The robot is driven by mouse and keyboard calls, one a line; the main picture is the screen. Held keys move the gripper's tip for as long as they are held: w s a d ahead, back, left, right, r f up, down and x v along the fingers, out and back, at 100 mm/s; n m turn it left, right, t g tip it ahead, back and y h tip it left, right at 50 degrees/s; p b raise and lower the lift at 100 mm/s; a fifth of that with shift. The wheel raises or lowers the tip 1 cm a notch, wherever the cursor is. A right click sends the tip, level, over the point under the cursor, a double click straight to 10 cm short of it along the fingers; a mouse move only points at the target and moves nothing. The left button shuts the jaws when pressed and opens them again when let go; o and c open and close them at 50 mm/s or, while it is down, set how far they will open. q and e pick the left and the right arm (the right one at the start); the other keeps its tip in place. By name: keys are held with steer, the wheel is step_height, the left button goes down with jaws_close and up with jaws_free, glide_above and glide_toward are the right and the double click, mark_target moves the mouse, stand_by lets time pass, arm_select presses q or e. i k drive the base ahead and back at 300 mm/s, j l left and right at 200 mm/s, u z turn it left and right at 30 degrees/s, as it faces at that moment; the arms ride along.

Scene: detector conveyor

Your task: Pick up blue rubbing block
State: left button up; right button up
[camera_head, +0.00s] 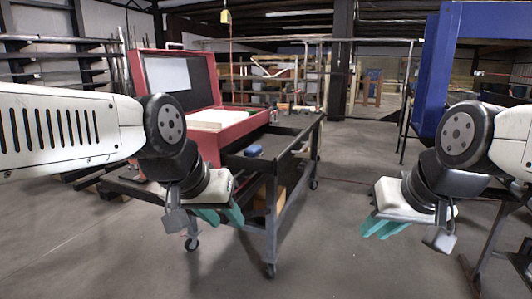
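A small blue block (253,150), which looks like the rubbing block, lies on the dark top of a wheeled cart (285,144), just right of a red case. My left gripper (222,215) hangs in front of the cart, nearer to me and lower in the picture than the block. Its teal fingers look apart, with nothing between them. My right gripper (383,226) hangs over open floor to the right of the cart. Its teal fingers also look apart and empty. Neither gripper touches the block.
The open red case (240,125) with a raised lid stands on the cart left of the block and holds a white slab (215,118). A cardboard-coloured box (262,197) sits on the cart's lower level. A blue frame (435,75) stands at right. Floor between is clear.

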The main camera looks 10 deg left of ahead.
mark_target(254, 151)
steer(key=i+l+z, duration=0.25)
steer(key=i, duration=0.2)
steer(key=i+l+z, duration=0.2)
steer(key=i, duration=0.25)
steer(key=i+z, duration=0.25)
steer(key=i, duration=0.25)
steer(key=i+l+u, duration=0.1)
steer(key=i+u, duration=0.35)
steer(key=i+l+u, duration=0.15)
steer(key=u, duration=0.25)
steer(key=i+l+u, duration=0.6)
steer(key=u, duration=0.25)
steer(key=l+u, duration=0.1)
steer(key=u, duration=1.6)
